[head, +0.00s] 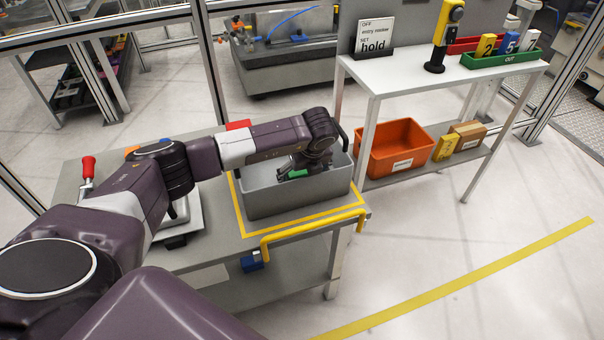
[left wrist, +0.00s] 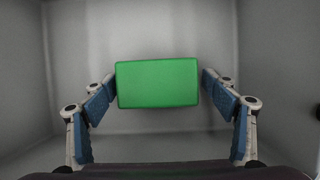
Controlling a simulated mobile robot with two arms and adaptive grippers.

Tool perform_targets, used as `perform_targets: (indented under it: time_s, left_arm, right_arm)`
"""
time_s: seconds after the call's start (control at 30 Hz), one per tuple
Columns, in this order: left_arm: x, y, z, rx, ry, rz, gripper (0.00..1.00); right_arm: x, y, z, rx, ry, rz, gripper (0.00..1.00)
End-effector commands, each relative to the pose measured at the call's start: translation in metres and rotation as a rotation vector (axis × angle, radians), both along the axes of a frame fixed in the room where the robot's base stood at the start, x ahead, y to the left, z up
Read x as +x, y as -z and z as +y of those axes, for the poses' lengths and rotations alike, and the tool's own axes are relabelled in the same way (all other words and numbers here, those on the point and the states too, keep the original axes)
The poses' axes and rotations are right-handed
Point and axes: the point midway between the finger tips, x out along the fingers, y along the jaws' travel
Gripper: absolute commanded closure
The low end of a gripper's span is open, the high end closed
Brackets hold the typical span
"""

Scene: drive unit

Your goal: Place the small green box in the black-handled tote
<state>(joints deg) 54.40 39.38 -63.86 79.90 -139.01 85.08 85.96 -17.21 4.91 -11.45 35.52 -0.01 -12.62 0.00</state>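The grey tote (head: 290,200) stands on the near workbench inside a yellow outline, with a black handle showing at its right end. My left gripper (head: 299,172) reaches down inside the tote. The small green box (head: 298,173) is between its fingers, mostly covered by the gripper in the head view. In the left wrist view the green box (left wrist: 158,83) has a fingertip against each short side, with the tote's grey floor and walls around it. Whether the box touches the floor I cannot tell. My right gripper is not in view.
A yellow rail (head: 312,232) runs along the bench's front edge. On the shelf unit to the right are an orange bin (head: 396,147) and small boxes (head: 446,147) below, and a green tray (head: 500,59) on top. A red-handled clamp (head: 88,168) stands at the bench's left.

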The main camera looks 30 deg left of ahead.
Motion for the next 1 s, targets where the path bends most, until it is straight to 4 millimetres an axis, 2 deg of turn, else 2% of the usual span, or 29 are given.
perform_targets:
  time_s: [0.27,0.37,0.7,0.9,1.0]
  left_arm:
    - [-0.001,-0.008,-0.001,0.0,0.0,-0.001,0.21]
    - [-0.003,-0.021,-0.004,-0.001,0.0,-0.002,0.21]
    - [-0.019,-0.081,-0.023,0.0,0.002,-0.002,0.21]
    - [-0.026,-0.104,-0.031,0.0,0.001,-0.001,0.21]
    - [-0.029,-0.11,-0.033,0.001,0.0,-0.001,0.21]
  right_arm:
    - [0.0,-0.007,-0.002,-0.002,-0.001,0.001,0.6]
    - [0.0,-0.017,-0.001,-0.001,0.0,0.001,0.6]
    - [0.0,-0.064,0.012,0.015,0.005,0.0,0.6]
    - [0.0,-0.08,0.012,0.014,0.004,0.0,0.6]
    - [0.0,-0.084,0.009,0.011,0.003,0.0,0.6]
